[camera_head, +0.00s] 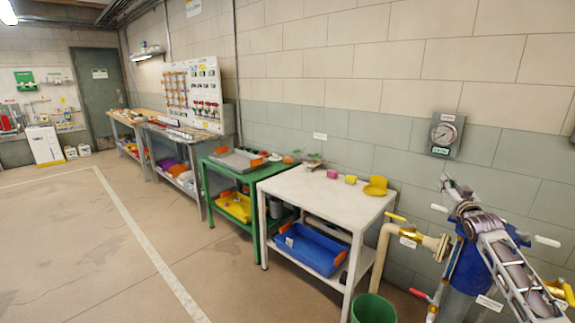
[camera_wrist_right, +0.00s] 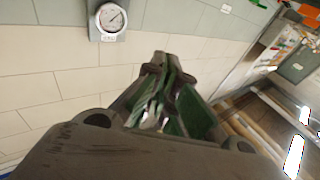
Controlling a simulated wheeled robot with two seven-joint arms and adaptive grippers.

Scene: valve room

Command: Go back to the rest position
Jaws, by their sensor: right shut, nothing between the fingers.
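My right gripper (camera_head: 447,182) is at the right side of the head view, at the end of my arm that comes in from the lower right. It is raised in front of the wall, with the pipes and valves behind and below it. In the right wrist view my right gripper (camera_wrist_right: 163,58) has its fingers together and nothing between them. My left gripper does not show in either view.
A pressure gauge (camera_head: 446,133) hangs on the wall; it also shows in the wrist view (camera_wrist_right: 112,18). A white table (camera_head: 310,188) with small yellow and pink objects stands left of the pipe valve (camera_head: 408,238). A green bin (camera_head: 373,309) is below. The floor (camera_head: 80,240) at left is clear.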

